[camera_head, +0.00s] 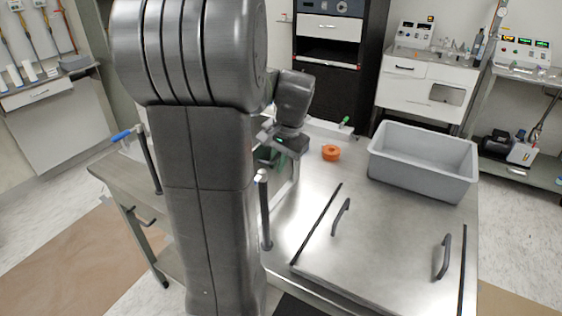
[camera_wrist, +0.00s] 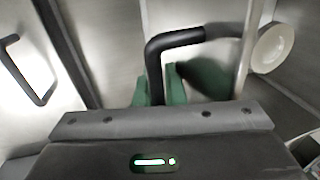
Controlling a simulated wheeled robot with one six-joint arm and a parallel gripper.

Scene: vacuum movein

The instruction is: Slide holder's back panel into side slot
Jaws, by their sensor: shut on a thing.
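My gripper (camera_wrist: 160,84) shows in the wrist view with green fingers on either side of a bent black handle (camera_wrist: 192,35), shut on it. The handle stands in front of a pale metal surface, perhaps the panel; I cannot tell whether that is the holder's back panel. A thin pale upright edge (camera_wrist: 245,48) stands to the right of the handle. In the head view my gripper (camera_head: 278,150) is above the metal table, partly hidden behind my own arm. The side slot cannot be made out.
A grey bin (camera_head: 421,178) stands at the table's back right. An orange ring-shaped thing (camera_head: 330,152) lies to its left. Two black handles (camera_head: 341,217) (camera_head: 444,257) stand on the flat metal surface in front. A dark post (camera_head: 264,215) rises next to my arm.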

